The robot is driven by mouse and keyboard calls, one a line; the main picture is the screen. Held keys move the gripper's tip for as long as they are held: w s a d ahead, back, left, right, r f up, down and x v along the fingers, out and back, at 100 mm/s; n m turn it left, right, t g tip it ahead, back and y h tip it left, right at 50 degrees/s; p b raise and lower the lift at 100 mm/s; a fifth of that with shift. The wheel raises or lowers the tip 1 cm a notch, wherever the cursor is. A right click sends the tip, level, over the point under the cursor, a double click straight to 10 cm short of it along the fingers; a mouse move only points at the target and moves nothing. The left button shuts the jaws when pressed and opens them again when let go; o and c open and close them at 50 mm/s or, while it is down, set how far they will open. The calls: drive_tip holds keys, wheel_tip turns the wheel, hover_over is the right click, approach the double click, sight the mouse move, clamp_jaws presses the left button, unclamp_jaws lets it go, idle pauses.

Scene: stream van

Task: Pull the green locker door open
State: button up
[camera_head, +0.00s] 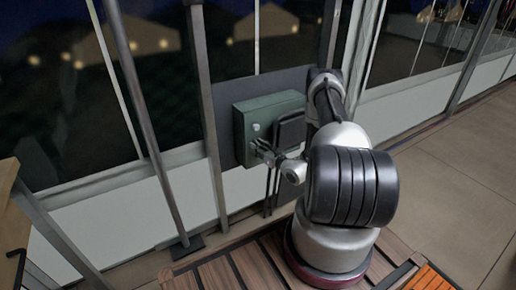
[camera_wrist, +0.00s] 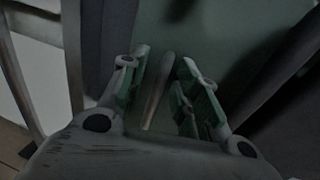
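The green locker (camera_head: 268,105) is a small box mounted on a dark panel, and its door looks closed in the head view. My gripper (camera_head: 258,146) is at the lower part of its front. In the wrist view the green door (camera_wrist: 215,30) fills the background. A slim bar-like handle (camera_wrist: 160,85) stands out between the two fingers. My gripper (camera_wrist: 166,62) is open, with one finger on each side of the handle and gaps visible. Whether a fingertip touches the door cannot be told. My arm hides part of the locker's right side in the head view.
Dark windows and grey metal posts (camera_head: 205,90) stand behind and left of the locker. A wooden slatted deck (camera_head: 235,272) lies below. A wooden piece of furniture (camera_head: 12,215) is at the far left. Tiled floor (camera_head: 470,180) is clear on the right.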

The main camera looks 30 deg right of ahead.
clamp_jaws()
